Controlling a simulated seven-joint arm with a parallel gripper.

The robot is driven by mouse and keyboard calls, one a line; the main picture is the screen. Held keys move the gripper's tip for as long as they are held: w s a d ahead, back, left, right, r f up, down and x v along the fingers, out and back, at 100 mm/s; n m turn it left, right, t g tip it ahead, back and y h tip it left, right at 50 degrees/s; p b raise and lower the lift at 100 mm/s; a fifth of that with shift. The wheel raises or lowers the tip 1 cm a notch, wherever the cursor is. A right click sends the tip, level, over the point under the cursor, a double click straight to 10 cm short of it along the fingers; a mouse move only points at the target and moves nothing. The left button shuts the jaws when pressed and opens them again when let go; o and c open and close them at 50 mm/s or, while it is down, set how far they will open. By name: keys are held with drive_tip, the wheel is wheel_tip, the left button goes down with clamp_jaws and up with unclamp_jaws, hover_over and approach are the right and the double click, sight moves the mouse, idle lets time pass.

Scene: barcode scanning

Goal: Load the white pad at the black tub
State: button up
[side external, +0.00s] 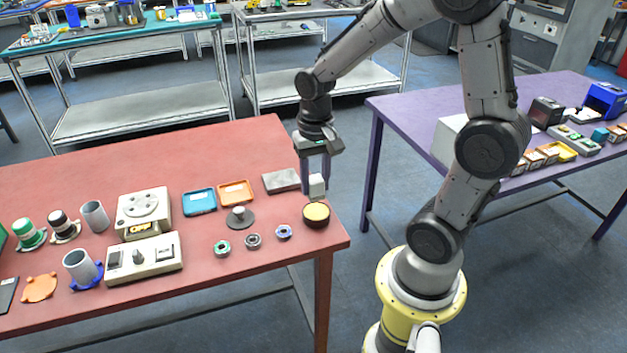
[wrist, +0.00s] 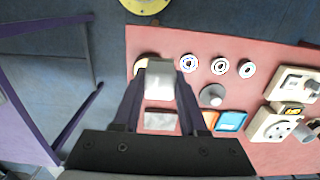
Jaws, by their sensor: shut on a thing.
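The white pad (side external: 317,186), a small pale block, is between the fingertips of my gripper (side external: 316,178) and above the red table's right end. In the wrist view the pad (wrist: 160,83) sits between the two fingers (wrist: 160,92), which are shut on it. The black tub (side external: 316,220) is a low round dish with a yellow top, near the table's right edge. The pad is just behind and above the tub in the side view, apart from it as far as I can tell. In the wrist view the pad partly hides the tub (wrist: 140,66).
A grey flat block (side external: 281,181) lies left of my gripper. Several small rings, including a blue one (side external: 284,232), lie left of the tub. A grey knobbed disc (side external: 239,218), blue tray (side external: 199,202) and orange tray (side external: 236,193) are farther left. A purple table (side external: 400,115) stands right.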

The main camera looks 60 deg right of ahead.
clamp_jaws()
drive_tip(key=shift+w+d+f, duration=0.35)
drive_tip(key=shift+d+f, duration=0.55)
drive_tip(key=shift+f, duration=0.65)
drive_tip(key=shift+w+d+f, duration=0.35)
drive_tip(key=shift+d+f, duration=0.6)
drive_tip(key=shift+f, duration=0.55)
drive_tip(key=shift+w+d+f, duration=0.35)
drive_tip(key=shift+d+f, duration=0.55)
drive_tip(key=shift+f, duration=0.65)
drive_tip(key=shift+f, duration=0.6)
wheel_tip(320, 180, up, 7)
